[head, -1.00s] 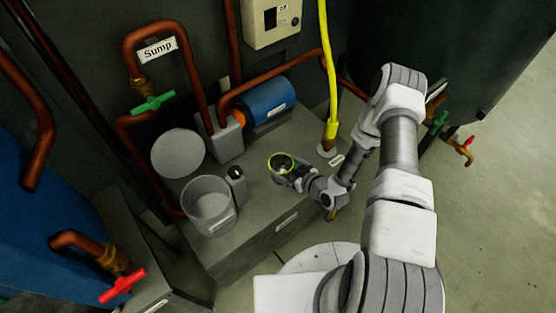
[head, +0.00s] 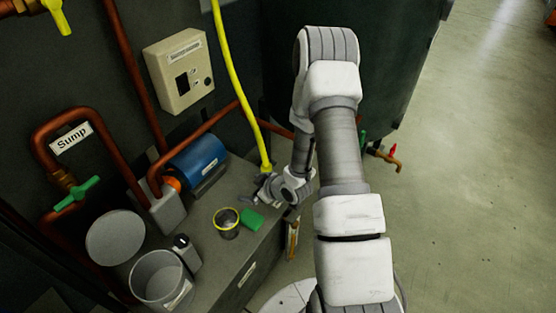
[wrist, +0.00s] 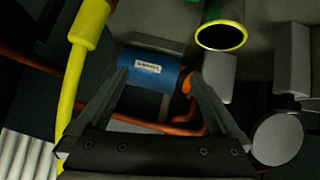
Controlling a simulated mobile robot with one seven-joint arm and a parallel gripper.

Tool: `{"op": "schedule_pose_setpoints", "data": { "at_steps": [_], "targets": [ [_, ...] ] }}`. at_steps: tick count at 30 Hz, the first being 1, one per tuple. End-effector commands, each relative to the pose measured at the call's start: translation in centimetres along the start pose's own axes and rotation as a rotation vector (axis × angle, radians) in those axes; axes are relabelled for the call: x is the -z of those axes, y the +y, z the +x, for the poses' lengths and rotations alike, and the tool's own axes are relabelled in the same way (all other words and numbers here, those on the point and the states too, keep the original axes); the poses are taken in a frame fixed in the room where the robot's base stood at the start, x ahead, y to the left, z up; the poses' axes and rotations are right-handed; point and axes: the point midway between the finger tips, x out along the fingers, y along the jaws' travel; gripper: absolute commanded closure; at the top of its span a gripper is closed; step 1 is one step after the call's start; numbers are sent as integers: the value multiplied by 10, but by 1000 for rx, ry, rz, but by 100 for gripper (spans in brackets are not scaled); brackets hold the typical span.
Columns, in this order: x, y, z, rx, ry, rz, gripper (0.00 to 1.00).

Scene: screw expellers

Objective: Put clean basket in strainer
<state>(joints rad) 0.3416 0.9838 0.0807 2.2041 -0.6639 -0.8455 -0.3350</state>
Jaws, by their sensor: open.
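A small round basket (head: 227,229) with a yellow rim stands upright on the grey bench top. In the wrist view the basket (wrist: 222,40) is at the upper right, open end toward me, its inside dark. A grey open-topped pot (head: 160,279) at the lower left looks like the strainer, but I cannot be sure. A round grey lid (head: 115,238) lies beyond it. My gripper (head: 257,192) is above the bench near the foot of the yellow hose, to the right of the basket and apart from it. In the wrist view my gripper (wrist: 159,76) is open and empty.
A green block (head: 251,219) lies just right of the basket. A yellow hose (head: 240,95) rises behind my gripper. Open floor (head: 470,200) is at the right.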

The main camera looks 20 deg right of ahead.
Motion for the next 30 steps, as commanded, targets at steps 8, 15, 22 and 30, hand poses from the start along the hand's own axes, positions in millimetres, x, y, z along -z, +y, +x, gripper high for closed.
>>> {"op": "schedule_pose_setpoints", "data": {
  "at_steps": [8,15,22,30],
  "targets": [
    [53,43,-47,-98,-128,-16,0],
    [93,62,-98,-183,-219,20,0],
    [127,67,-156,-256,-284,83,0],
    [156,54,-226,-316,-334,190,0]
  ]
}}
